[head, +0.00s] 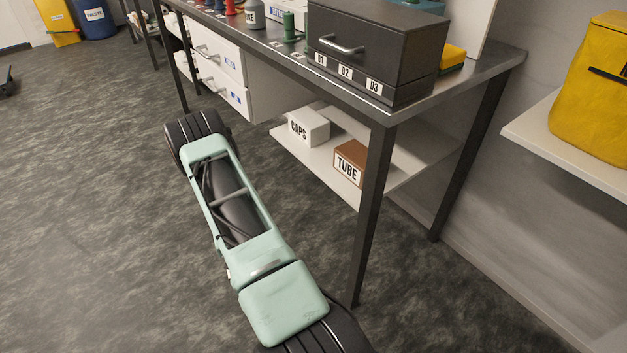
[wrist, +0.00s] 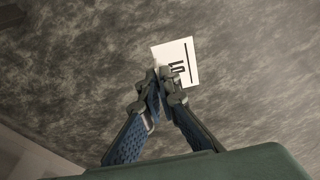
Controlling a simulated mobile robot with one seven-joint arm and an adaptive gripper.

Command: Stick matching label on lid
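In the wrist view, a white label (wrist: 186,57) with a dark line and a short dark mark, turned and hard to read, sits at the tips of my gripper (wrist: 160,88). The two fingers come together on the label's lower left edge, and the label sticks out beyond them. The grey floor shows behind it. My gripper is out of sight in the head view; only part of my arm shows there. I cannot make out for certain which thing is the lid.
A dark case (head: 376,45) with a handle and tags 01, 02 and 03 stands on the bench (head: 487,66). Boxes marked CAPS (head: 309,126) and TUBE (head: 350,163) sit on the lower shelf. White drawers (head: 219,58) hang under the bench. A yellow bag (head: 590,95) stands on the right shelf.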

